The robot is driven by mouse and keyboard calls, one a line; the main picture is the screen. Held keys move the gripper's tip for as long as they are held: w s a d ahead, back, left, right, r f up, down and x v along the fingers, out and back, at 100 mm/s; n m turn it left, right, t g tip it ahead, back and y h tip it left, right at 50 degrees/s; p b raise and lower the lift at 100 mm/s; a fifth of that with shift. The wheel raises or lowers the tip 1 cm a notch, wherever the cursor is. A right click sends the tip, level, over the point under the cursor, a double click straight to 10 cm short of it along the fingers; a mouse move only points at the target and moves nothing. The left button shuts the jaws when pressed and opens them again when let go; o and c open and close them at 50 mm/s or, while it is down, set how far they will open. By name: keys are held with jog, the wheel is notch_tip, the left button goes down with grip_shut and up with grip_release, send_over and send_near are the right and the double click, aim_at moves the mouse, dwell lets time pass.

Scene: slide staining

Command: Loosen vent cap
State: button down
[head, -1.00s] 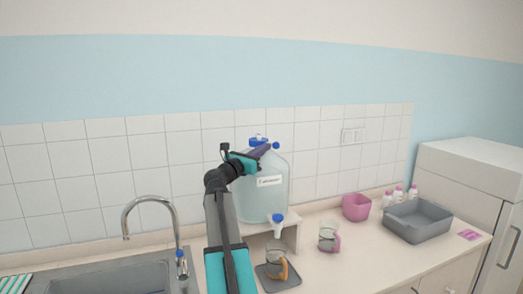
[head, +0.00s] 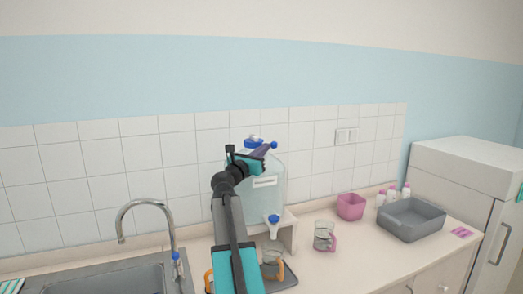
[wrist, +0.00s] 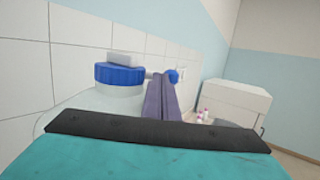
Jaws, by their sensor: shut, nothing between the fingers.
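The vent cap is a blue cap (wrist: 120,75) with a pale block on top, on the neck of a clear carboy; it also shows in the head view (head: 254,143). The carboy (head: 268,200) stands on a white stand with a blue-handled tap (head: 274,219) at its front. A smaller blue knob (wrist: 172,76) sits on a short stem right of the big cap. My gripper (head: 268,148) is over the carboy's shoulder. In the wrist view its purple-grey fingers (wrist: 161,101) are together and empty, right of the big cap, pointing toward the knob. I cannot tell whether they touch it.
A jug with an orange handle (head: 273,264) is on a dark mat below the tap. A jug with a pink handle (head: 324,237), a pink tub (head: 350,206) and a grey basin (head: 411,220) stand to the right. The sink faucet (head: 146,206) is at left.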

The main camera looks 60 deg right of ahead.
dwell(0.4)
jog(key=shift+a, duration=0.1)
jog(key=shift+s+a+f, duration=0.15)
jog(key=shift+a, duration=0.35)
jog(key=s+a+f+b, duration=0.1)
jog(key=a, duration=0.5)
jog(key=s+a+f+b, duration=0.1)
jog(key=a+b, duration=0.1)
jog(key=a, duration=0.4)
jog(key=shift+s+f, duration=0.25)
jog(key=shift+s, duration=0.15)
